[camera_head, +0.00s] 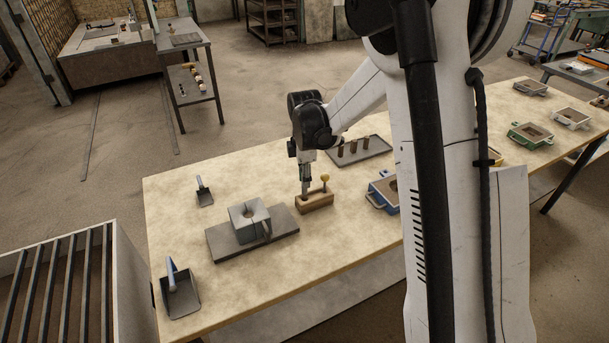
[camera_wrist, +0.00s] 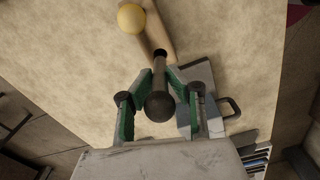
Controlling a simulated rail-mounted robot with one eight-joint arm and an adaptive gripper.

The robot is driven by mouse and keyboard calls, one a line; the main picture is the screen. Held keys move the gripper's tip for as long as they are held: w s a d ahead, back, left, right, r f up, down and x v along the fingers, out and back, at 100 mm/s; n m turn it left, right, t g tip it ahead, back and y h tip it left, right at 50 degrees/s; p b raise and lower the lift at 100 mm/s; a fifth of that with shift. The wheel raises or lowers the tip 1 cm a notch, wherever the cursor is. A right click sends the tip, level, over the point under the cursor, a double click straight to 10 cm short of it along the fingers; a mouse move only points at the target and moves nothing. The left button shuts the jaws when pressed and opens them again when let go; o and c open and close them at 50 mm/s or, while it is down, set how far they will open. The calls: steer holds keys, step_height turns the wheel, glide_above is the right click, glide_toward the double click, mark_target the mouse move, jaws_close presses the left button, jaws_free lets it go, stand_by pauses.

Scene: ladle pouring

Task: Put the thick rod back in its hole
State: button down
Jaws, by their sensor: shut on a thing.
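The wooden block (camera_head: 315,204) stands on the table, and its end shows at the top of the wrist view (camera_wrist: 155,30). A thin rod with a yellow ball top (camera_head: 325,178) stands upright in its right part; the ball is also in the wrist view (camera_wrist: 131,18). My gripper (camera_head: 305,187) is over the left part of the block, pointing down. In the wrist view its green-lined fingers (camera_wrist: 160,80) are shut on the thick dark rod (camera_wrist: 158,103), which has a rounded dark top. The rod's lower end meets the block in that view; how deep it sits is hidden.
A grey mould (camera_head: 243,226) with a handle stands on a dark plate (camera_head: 280,249) left of the block. A tray with several dark pegs (camera_head: 373,148) is behind, a blue box (camera_head: 377,198) to the right. Two scoops (camera_head: 180,298) lie left.

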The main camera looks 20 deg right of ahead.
mark_target(305, 193)
steer(key=shift+f, duration=0.45)
steer(key=shift+f+b, duration=2.3)
steer(key=shift+b, duration=0.25)
stand_by(1.0)
steer(key=c, duration=1)
jaws_free()
steer(key=shift+r, duration=0.1)
steer(key=shift+r+p, duration=1.3)
steer(key=shift+r, duration=1.65)
